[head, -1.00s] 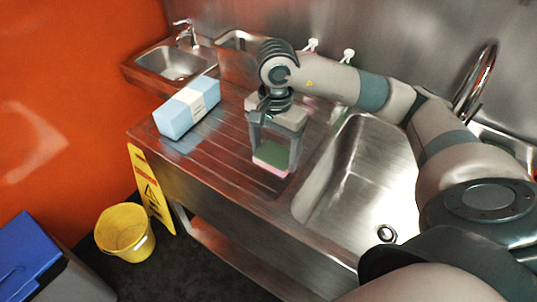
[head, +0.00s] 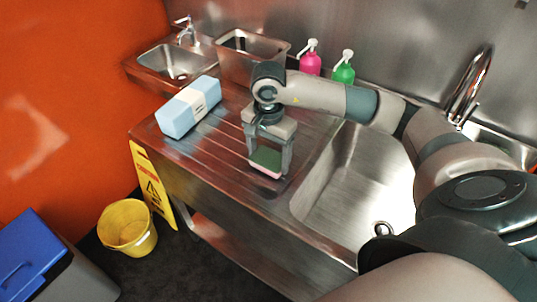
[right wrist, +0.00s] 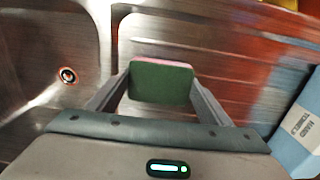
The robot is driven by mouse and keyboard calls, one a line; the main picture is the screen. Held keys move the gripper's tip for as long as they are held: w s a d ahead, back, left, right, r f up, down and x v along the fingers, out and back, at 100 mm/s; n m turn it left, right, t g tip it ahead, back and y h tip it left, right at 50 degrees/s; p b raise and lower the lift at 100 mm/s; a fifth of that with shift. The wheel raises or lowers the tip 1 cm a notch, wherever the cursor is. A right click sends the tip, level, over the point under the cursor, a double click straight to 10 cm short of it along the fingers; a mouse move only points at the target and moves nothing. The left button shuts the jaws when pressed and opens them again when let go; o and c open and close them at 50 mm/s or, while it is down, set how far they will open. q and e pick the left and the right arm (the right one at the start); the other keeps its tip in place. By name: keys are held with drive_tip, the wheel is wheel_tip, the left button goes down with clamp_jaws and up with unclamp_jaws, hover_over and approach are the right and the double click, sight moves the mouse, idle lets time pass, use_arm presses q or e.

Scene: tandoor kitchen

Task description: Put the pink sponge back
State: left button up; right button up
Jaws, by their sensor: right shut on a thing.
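The pink sponge (head: 266,161) has a green top face and a pink lower layer. My right gripper (head: 268,158) is shut on it, one finger on each side, over the ribbed steel drainboard left of the large sink. In the right wrist view the sponge (right wrist: 161,83) sits between the two fingertips, green face toward the camera, with a pink edge at its far side. I cannot tell whether its underside touches the drainboard. My left gripper is not in view.
A blue-and-white paper pack (head: 189,107) lies on the drainboard to the left. Pink (head: 310,63) and green (head: 343,72) pump bottles and a steel container (head: 252,57) stand at the back. The large sink (head: 350,190) is right of the sponge.

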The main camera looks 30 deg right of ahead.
drive_tip(key=shift+f, duration=0.4)
drive_tip(key=shift+f, duration=0.15)
drive_tip(key=o, duration=1)
drive_tip(key=shift+c, duration=0.2)
